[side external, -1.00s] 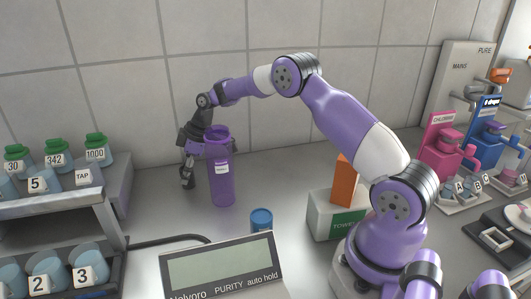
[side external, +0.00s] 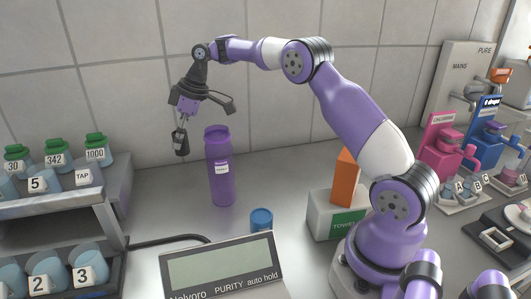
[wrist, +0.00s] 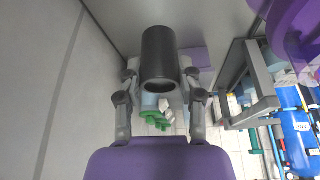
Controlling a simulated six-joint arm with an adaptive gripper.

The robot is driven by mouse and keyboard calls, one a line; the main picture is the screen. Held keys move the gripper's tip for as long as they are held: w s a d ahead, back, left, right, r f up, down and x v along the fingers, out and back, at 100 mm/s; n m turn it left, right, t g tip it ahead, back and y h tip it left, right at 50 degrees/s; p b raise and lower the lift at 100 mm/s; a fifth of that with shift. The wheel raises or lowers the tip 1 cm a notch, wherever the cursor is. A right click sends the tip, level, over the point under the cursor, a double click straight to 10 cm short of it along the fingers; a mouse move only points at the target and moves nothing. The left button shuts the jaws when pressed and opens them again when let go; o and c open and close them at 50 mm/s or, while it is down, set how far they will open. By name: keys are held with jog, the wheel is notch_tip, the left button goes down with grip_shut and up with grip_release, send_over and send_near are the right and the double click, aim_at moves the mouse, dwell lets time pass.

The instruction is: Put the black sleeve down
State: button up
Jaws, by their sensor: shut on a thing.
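The black sleeve (side external: 181,143) is a short dark cylinder hanging upright below my gripper (side external: 182,128) in the side view. It is in the air, left of the tall purple bottle (side external: 221,180) and apart from it. In the wrist view the sleeve (wrist: 158,52) sits between the two fingers of my gripper (wrist: 160,85), with its dark open end showing. My gripper is shut on it. The exact finger contact is too small to tell in the side view.
A blue-capped jar (side external: 261,219) and a meter (side external: 222,268) stand in front of the bottle. A rack with green-capped bottles (side external: 57,150) is at the left. A towel box (side external: 325,217) stands at the right. The bench between rack and purple bottle is clear.

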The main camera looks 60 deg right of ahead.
jog(key=s+a+r+m+h, duration=0.1)
jog(key=s+a+r+m, duration=0.3)
jog(key=s+r, duration=0.95)
jog(key=s+d+f+n+y, duration=0.1)
jog(key=s+d+f+n, duration=0.15)
jog(key=s+f, duration=0.85)
jog(key=shift+n, duration=0.45)
jog(key=d+f, duration=0.2)
jog(key=d, duration=0.1)
jog(key=w+d+f, duration=0.1)
jog(key=d+f, duration=0.2)
jog(key=w+d+f, duration=0.1)
jog(key=d+f, duration=0.2)
jog(key=d, duration=0.1)
jog(key=shift+f, duration=0.2)
jog(key=shift+d+f, duration=0.1)
jog(key=shift+f, duration=0.1)
jog(key=shift+w+f, duration=0.1)
jog(key=shift+f, duration=1.8)
